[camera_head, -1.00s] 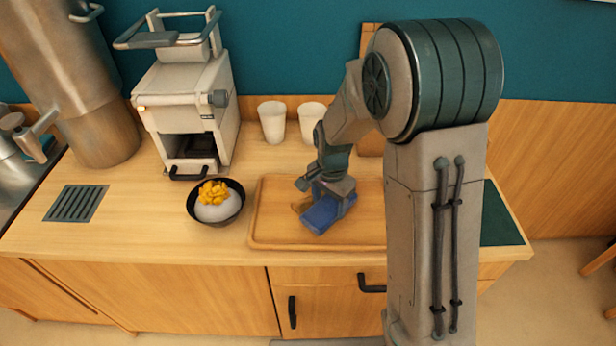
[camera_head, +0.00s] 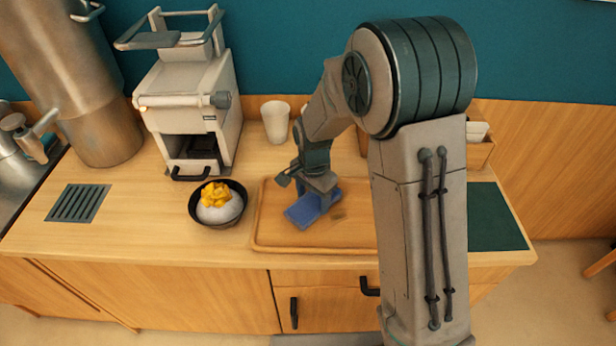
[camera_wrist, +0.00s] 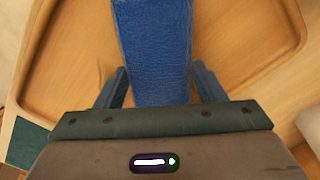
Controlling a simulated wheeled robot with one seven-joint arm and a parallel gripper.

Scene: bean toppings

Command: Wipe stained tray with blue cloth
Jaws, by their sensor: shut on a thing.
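The blue cloth (camera_head: 303,214) is a folded pad held in my gripper (camera_head: 316,193), low over the wooden tray (camera_head: 290,245). In the wrist view the cloth (camera_wrist: 155,50) stands between the two fingers of my gripper (camera_wrist: 158,88), which are shut on it. The tray also shows in the wrist view (camera_wrist: 245,70). A faint brown stain (camera_head: 338,213) lies on the tray just right of the cloth in the head view. Whether the cloth touches the tray is hard to tell. My arm hides the tray's right part.
A dark bowl (camera_head: 230,219) with a white mound and yellow topping stands just left of the tray. A white machine (camera_head: 190,105) and a white cup (camera_head: 275,121) stand behind. A dark green mat (camera_head: 495,215) lies to the right, and a drain grille (camera_head: 78,203) at left.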

